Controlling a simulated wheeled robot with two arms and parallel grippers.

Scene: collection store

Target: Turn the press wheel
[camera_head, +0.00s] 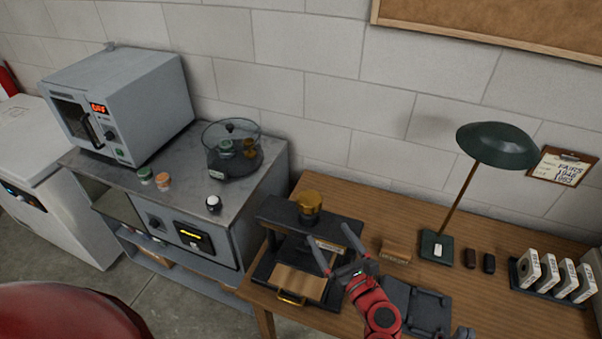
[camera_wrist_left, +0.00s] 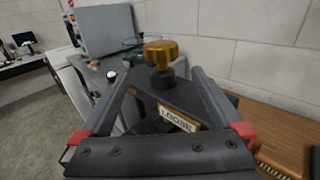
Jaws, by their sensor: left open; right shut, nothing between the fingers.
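The press (camera_head: 275,212) is a dark frame on the wooden table, with a gold wheel (camera_head: 309,202) on top. A wooden board with a brass handle (camera_head: 291,299) lies at its base. In the left wrist view the gold wheel (camera_wrist_left: 161,54) stands on a dark collar above a label (camera_wrist_left: 177,119) that appears to read LOOSE. My left gripper (camera_head: 337,250) is open and empty, in front of the press and to the right of the wheel. Its fingers appear either side of the wheel in the wrist view, apart from it. My right gripper (camera_head: 463,333) barely shows at the bottom edge, shut.
A wooden block (camera_head: 396,252), a dark tray (camera_head: 417,306) and a green lamp (camera_head: 437,246) stand right of the press. A rack of white cases (camera_head: 546,273) is further right. A grey counter (camera_head: 186,178) with an oven (camera_head: 121,104) and glass-covered dish (camera_head: 232,148) is left.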

